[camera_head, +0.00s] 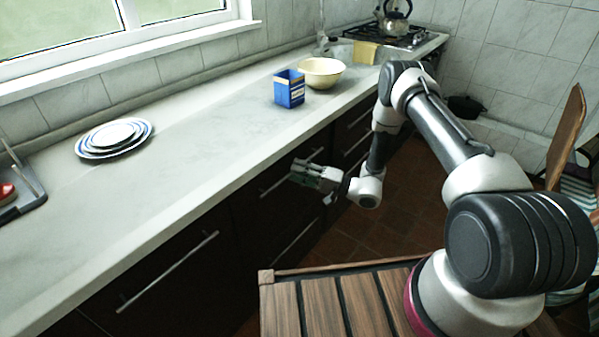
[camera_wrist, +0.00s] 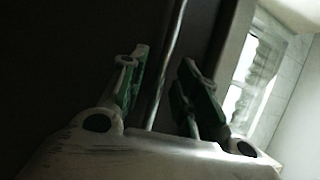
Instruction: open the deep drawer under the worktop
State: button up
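Dark drawer fronts run under the pale worktop (camera_head: 190,165). My gripper (camera_head: 300,172) is in front of a bar handle (camera_head: 273,188) on the upper front of the middle unit. In the wrist view, my gripper (camera_wrist: 163,95) has its two green-padded fingers apart, with the thin metal handle (camera_wrist: 172,65) running between them. I cannot tell whether either finger touches it. A lower front in the same unit has its own handle (camera_head: 297,238). The drawers look shut. Which one is the deep drawer is not certain from these views.
A long handle (camera_head: 167,272) sits on the front to the left. On the worktop are stacked plates (camera_head: 100,146), a blue box (camera_head: 289,92) and a cream bowl (camera_head: 332,80). A wooden chair (camera_head: 566,135) stands at right. Tiled floor (camera_head: 370,225) is open before the drawers.

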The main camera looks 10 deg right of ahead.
grip_shut()
